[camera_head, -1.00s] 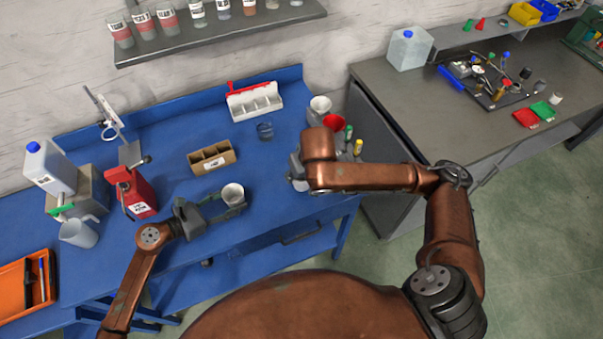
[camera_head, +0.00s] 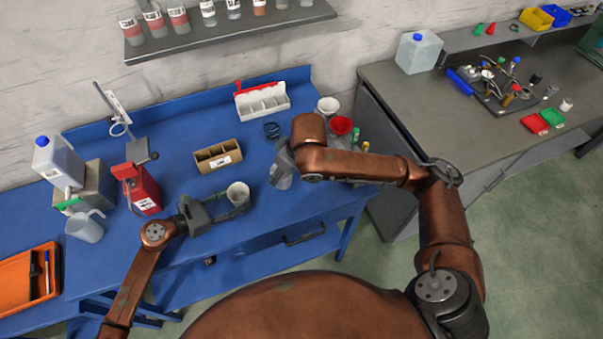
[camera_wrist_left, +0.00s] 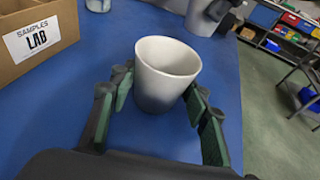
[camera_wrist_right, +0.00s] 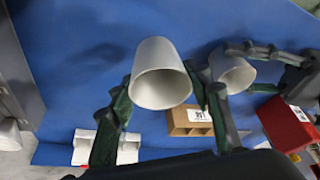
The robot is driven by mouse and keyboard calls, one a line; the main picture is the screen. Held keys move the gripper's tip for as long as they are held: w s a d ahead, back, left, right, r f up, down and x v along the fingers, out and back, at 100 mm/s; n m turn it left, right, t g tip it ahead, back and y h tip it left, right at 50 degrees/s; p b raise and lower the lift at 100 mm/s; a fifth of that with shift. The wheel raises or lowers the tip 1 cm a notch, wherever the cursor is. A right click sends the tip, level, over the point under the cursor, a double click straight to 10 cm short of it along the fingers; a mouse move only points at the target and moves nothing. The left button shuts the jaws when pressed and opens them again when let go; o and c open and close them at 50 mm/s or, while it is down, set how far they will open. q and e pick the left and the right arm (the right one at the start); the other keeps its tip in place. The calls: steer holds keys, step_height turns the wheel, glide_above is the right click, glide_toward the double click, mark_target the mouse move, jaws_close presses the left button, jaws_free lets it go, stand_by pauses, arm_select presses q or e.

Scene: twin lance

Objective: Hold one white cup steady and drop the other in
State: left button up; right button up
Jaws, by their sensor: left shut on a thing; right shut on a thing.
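One white cup (camera_head: 238,193) is upright, mouth up, between the fingers of my left gripper (camera_head: 224,206), which is shut on it at the front of the blue bench. It fills the middle of the left wrist view (camera_wrist_left: 166,78). My right gripper (camera_wrist_right: 160,100) is shut on the other white cup (camera_wrist_right: 160,75), whose open mouth shows in the right wrist view. The two cups are apart, the right one a short way right of the left one. Whether the left cup touches the bench is unclear.
A cardboard box (camera_head: 217,157) stands behind the left cup. A red container (camera_head: 143,190) and a clear jug (camera_head: 85,227) are to the left.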

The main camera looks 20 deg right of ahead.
mark_target(236, 186)
steer(key=w+a+r+n+g+y, duration=0.15)
steer(key=a+r+n+g, duration=0.4)
steer(key=a+n, duration=0.75)
steer(key=shift+m+t+y, duration=0.35)
steer(key=shift+m+t, duration=0.35)
steer(key=shift+t, duration=0.25)
steer(key=shift+d+f+x, duration=0.1)
steer(key=shift+d+x, duration=0.15)
steer(key=shift+x, duration=0.9)
steer(key=shift+d+f+x, duration=0.1)
steer(key=shift+d+x, duration=0.15)
steer(key=shift+x, duration=0.85)
steer(key=shift+d+f+x, duration=0.1)
steer(key=shift+d+x, duration=0.15)
steer(key=shift+x, duration=0.9)
steer(key=shift+s, duration=0.2)
steer(key=o, duration=0.9)
steer(key=v, duration=1.2)
